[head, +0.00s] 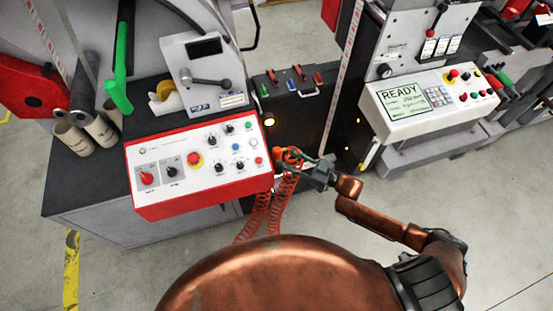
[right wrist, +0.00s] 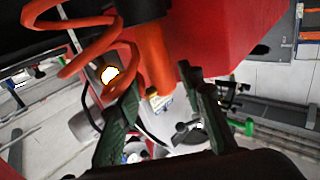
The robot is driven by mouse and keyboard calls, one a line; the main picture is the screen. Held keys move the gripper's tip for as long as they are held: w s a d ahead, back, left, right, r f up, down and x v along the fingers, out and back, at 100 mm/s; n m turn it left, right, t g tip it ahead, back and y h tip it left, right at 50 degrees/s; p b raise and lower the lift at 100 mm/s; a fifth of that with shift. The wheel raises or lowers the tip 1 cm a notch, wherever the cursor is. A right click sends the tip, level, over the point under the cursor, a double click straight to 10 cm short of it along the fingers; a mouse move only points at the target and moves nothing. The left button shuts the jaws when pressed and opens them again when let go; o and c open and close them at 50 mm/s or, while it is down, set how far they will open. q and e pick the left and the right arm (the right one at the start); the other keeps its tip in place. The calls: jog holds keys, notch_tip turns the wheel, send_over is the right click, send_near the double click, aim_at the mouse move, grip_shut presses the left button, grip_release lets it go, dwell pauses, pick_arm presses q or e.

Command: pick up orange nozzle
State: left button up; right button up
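My right gripper (head: 292,159) is at the nozzle, by the box's right side. In the right wrist view the dark green fingers of this gripper (right wrist: 161,80) stand apart, one on each side of the nozzle's lower end, with small gaps visible. Firm contact cannot be made out. My left gripper is not in view.
An orange-red coiled hose (head: 262,215) hangs below the nozzle and loops close to the fingers in the right wrist view (right wrist: 75,45). The control box (head: 200,165) is just left of the gripper. A READY display panel (head: 405,103) stands to the right.

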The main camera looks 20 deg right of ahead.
jog(key=x, duration=0.2)
jog(key=shift+w+a, duration=0.2)
jog(key=shift+w, duration=0.05)
jog(key=shift+c, duration=0.4)
grip_shut()
